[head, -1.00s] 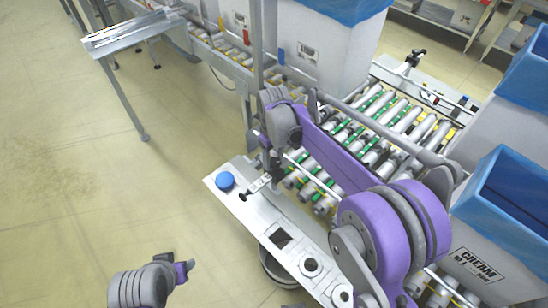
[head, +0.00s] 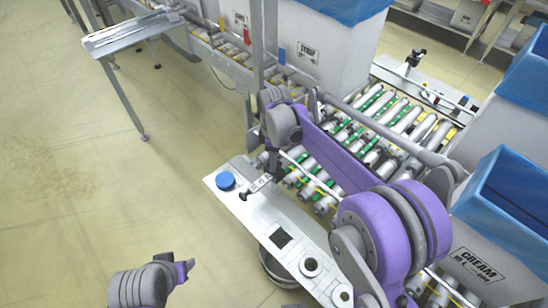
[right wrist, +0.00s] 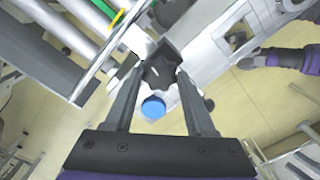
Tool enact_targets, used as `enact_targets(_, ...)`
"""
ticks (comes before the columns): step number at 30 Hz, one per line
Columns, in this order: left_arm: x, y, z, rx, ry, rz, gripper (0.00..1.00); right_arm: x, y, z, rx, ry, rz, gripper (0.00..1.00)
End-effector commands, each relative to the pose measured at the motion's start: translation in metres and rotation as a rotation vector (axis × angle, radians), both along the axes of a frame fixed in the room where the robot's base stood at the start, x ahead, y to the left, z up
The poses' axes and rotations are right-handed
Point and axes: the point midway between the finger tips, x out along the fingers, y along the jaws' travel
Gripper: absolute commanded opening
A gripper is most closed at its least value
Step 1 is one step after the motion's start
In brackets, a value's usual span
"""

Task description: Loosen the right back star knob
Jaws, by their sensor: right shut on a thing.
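The black star knob (right wrist: 160,72) shows in the right wrist view, between the fingertips of my right gripper (right wrist: 161,78). The fingers are shut on its lobes. In the head view my right gripper (head: 271,165) points down at the near side of the roller conveyor, and it hides the knob there. Part of my left arm (head: 150,284) shows at the lower left of the head view, away from the machine.
A blue round button (head: 226,181) sits on the metal side plate (head: 262,208), close to the right gripper; it also shows in the wrist view (right wrist: 153,107). A small black knob (head: 243,196) is beside it. Blue-lined boxes (head: 490,235) stand at right.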

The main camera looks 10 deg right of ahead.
Motion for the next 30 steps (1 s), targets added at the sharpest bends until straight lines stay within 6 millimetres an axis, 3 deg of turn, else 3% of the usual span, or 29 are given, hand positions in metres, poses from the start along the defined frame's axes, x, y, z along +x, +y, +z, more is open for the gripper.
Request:
enact_targets(17,0.0000,0.0000,0.0001,0.000,0.000,0.000,0.50,0.0005,-0.0001,0.0006,0.000,-0.001,0.033,0.00)
enact_targets(18,0.0000,0.0000,0.0001,0.000,0.000,0.000,0.50,0.0005,-0.0001,0.0006,0.000,-0.001,0.033,0.59)
enact_targets(23,0.0000,0.0000,0.0001,0.000,0.000,0.000,0.50,0.0003,-0.0001,0.0004,0.000,-0.001,0.033,0.85)
enact_targets(30,0.0000,0.0000,0.0000,0.000,0.000,0.000,0.50,0.0001,-0.0001,0.0003,0.000,0.000,0.033,0.85)
